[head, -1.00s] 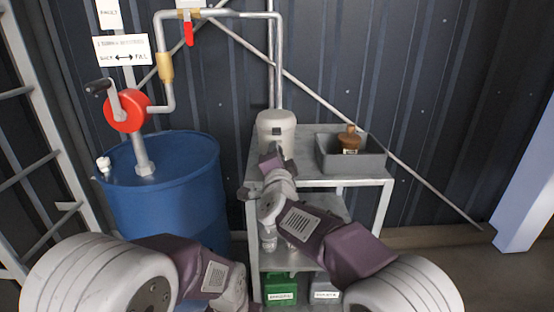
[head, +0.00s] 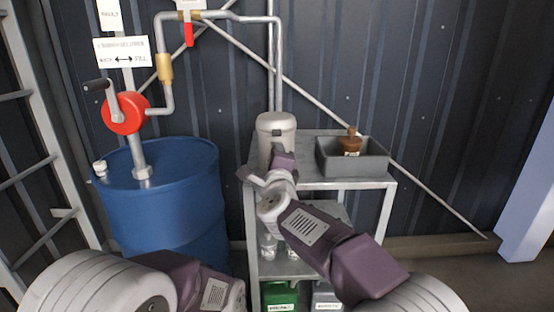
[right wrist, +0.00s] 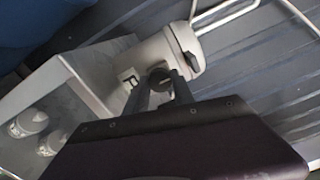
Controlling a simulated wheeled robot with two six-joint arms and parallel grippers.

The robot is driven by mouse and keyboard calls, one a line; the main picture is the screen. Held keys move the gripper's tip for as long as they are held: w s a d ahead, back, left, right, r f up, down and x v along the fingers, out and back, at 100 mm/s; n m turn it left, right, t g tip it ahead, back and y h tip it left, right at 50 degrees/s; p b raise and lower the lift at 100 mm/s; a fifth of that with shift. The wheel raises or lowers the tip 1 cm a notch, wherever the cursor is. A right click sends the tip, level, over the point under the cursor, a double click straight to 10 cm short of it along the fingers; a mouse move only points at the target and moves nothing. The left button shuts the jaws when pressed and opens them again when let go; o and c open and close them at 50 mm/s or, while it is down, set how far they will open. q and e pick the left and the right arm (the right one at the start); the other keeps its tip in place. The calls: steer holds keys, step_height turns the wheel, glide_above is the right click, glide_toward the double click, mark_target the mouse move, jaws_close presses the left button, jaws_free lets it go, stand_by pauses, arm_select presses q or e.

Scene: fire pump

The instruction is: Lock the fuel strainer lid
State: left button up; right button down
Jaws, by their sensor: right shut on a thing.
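The fuel strainer (head: 276,122) is a pale grey cylinder with a rounded lid, standing on the back left of the metal stand's top. Its lid looks seated on the body. In the right wrist view the strainer (right wrist: 184,44) has a black knob on its side. My right gripper (head: 283,160) is in front of the strainer and covers its lower part. In the right wrist view my right gripper (right wrist: 161,84) is shut on a small dark round knob (right wrist: 159,76) at the strainer's side. My left gripper is out of view; only the left arm shows.
The metal stand (head: 340,184) also carries a grey bin (head: 372,164) holding a brown-topped item (head: 350,141). A blue drum (head: 165,205) with a red hand pump (head: 125,113) stands at left. Jars and a green container (head: 280,297) sit on lower shelves.

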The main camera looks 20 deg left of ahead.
stand_by(0.3)
steer(key=c, duration=1.1)
jaws_free()
steer(key=shift+o, duration=0.2)
steer(key=shift+s, duration=0.1)
steer(key=shift+s+d, duration=0.1)
steer(key=shift+s, duration=0.2)
steer(key=v, duration=0.8)
steer(key=shift+s+b, duration=0.15)
steer(key=shift+b, duration=0.15)
steer(key=shift+d, duration=0.1)
